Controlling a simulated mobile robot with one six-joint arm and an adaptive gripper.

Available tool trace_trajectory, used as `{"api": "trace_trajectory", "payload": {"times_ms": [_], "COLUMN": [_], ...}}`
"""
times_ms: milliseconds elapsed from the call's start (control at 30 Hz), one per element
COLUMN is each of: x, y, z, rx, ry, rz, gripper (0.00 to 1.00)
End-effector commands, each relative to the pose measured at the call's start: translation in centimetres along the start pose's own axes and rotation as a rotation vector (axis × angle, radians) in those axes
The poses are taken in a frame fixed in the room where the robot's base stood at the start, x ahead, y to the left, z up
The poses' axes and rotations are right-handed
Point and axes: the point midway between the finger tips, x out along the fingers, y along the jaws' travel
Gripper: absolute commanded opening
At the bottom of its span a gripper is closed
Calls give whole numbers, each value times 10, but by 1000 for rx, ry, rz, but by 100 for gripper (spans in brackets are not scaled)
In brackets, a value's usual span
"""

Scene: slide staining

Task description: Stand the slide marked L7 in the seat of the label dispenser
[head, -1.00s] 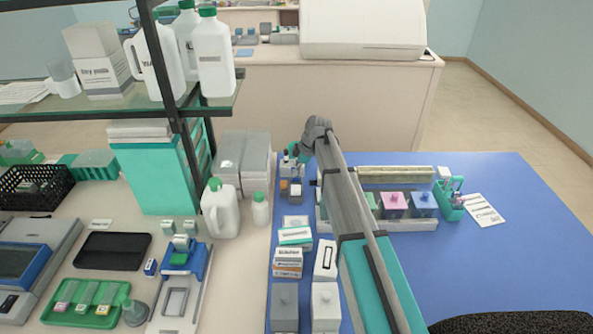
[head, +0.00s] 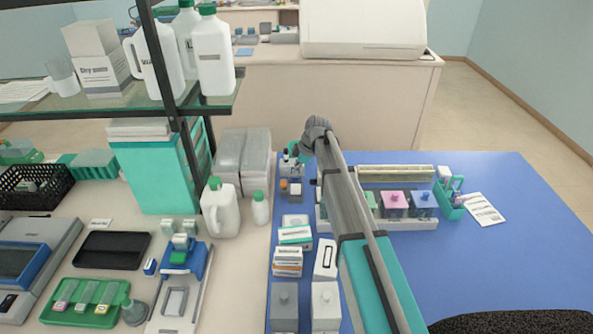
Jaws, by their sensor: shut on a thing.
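My arm reaches away over the blue bench top, and its far joint and a small teal part beside it show in the head view. The jaws are hidden beyond the arm, so what they hold does not show. A green tray (head: 123,294) at the lower left holds slides (head: 85,295) with pink, green and yellow ends. Their marks are too small to read, so I cannot tell L7. A white and blue device (head: 197,262) stands right of the tray. I cannot tell whether it is the label dispenser, and no seat is clear.
Small bottles (head: 285,163) and boxes (head: 288,262) line the left of the blue mat (head: 515,250). A rack with coloured jars (head: 393,203) is right of my arm. A shelf (head: 215,105) with jugs overhangs the left bench. The mat's right side is mostly clear.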

Motion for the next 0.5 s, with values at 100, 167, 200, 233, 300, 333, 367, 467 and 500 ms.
{"api": "trace_trajectory", "payload": {"times_ms": [100, 167, 200, 233, 300, 333, 367, 467, 500], "x": [1, 2, 1, 1, 1, 1, 1, 1, 1], "y": [0, 0, 0, 0, 0, 0, 0, 0, 0], "z": [1, 1, 1, 1, 1, 1, 1, 1, 1], "rx": [0, 0, 0, 0, 0, 0, 0, 0, 0], "ry": [0, 0, 0, 0, 0, 0, 0, 0, 0], "rz": [0, 0, 0, 0, 0, 0, 0, 0, 0], "gripper": [0, 0, 19, 25, 38, 43, 49, 54, 54]}}
